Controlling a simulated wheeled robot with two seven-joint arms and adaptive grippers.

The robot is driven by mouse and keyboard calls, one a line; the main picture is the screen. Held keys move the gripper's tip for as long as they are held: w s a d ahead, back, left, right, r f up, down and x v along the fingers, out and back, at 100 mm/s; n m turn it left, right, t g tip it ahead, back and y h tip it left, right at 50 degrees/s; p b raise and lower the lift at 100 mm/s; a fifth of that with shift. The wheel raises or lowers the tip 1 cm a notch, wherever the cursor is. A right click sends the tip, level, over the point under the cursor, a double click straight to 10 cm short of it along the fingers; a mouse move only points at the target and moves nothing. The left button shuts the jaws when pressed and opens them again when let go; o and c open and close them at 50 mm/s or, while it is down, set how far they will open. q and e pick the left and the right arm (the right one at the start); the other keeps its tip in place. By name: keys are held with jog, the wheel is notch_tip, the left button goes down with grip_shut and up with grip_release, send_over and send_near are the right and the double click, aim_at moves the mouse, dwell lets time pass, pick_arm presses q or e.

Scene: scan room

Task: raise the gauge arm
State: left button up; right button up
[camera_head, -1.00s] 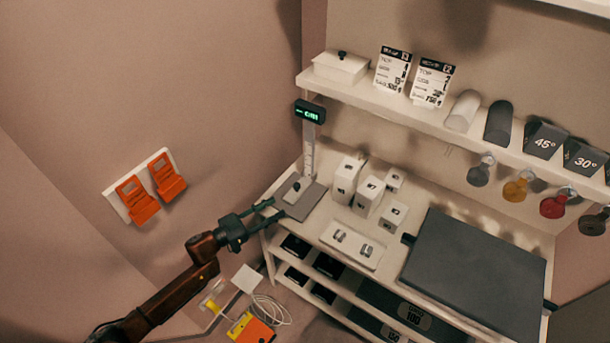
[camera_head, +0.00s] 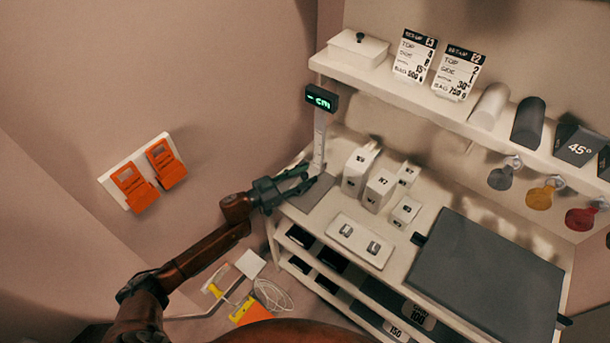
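The gauge stands at the back left corner of the table, with a grey base plate (camera_head: 312,196), an upright pale post (camera_head: 319,145) with scale marks and a dark display (camera_head: 321,99) with green digits on top. My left gripper (camera_head: 311,176) reaches in from the left, low over the base plate, with its fingertips at the foot of the post. Its two fingers look apart. The gauge arm low on the post is mostly hidden by the fingers, and I cannot tell whether they touch it. My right gripper is not in view.
White numbered blocks (camera_head: 380,188) stand just right of the gauge. A white tray (camera_head: 350,252) with two small metal pieces lies in front, and a dark plate (camera_head: 485,280) is further right. A shelf (camera_head: 420,95) overhangs the table's back. Orange holders (camera_head: 130,185) hang on the left wall.

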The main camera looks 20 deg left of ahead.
pick_arm(q)
grip_shut()
dwell(0.5)
dwell(0.3)
